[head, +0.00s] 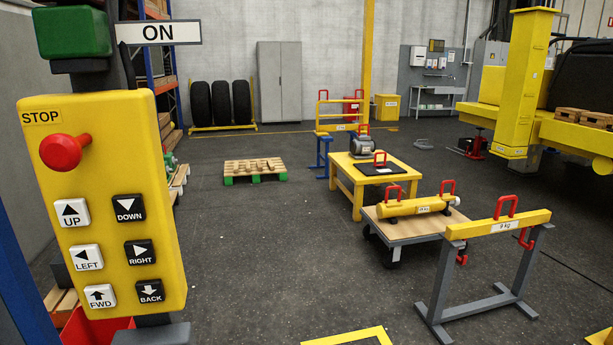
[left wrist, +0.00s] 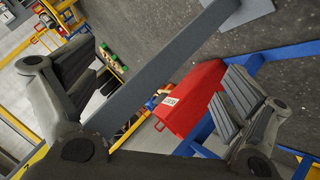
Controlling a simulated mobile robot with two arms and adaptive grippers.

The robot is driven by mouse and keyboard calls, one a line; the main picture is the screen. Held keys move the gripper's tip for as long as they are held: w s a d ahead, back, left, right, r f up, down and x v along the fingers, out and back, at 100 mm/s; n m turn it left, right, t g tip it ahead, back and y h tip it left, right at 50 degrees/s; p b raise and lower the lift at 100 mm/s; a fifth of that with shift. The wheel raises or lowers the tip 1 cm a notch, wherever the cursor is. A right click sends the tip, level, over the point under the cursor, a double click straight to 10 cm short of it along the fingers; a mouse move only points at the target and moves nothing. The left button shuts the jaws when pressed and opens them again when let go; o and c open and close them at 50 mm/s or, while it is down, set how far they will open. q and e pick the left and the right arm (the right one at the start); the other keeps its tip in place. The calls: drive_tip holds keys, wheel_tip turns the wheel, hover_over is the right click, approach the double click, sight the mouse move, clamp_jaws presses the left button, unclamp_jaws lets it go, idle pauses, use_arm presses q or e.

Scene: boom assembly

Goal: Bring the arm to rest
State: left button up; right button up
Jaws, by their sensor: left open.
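My left gripper (left wrist: 162,95) is open in the left wrist view, its dark padded fingers wide apart. A grey bar (left wrist: 165,68) runs diagonally across the gap between the fingers. I cannot tell whether it touches the left finger. A red box (left wrist: 192,98) with a small white label lies beyond, near the right finger. No arm or gripper of mine shows in the head view, and my right gripper is in neither view.
In the head view, a yellow control pendant (head: 105,215) with a red stop knob stands close at left. A yellow beam (head: 497,223) rests on a grey trestle (head: 433,290). A yellow cylinder (head: 408,207) lies on a wheeled cart (head: 420,229).

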use_arm(q)
drive_tip(key=s+f+m+g, duration=0.4)
drive_tip(key=s+f, duration=0.5)
drive_tip(key=s, duration=0.3)
drive_tip(key=s+f+m+g, duration=0.5)
drive_tip(key=s+f+m, duration=0.2)
drive_tip(key=s, duration=0.6)
wheel_tip(320, 180, down, 2)
drive_tip(key=shift+f+g, duration=0.25)
drive_tip(key=shift+g, duration=0.05)
drive_tip(key=shift+s+a, duration=0.1)
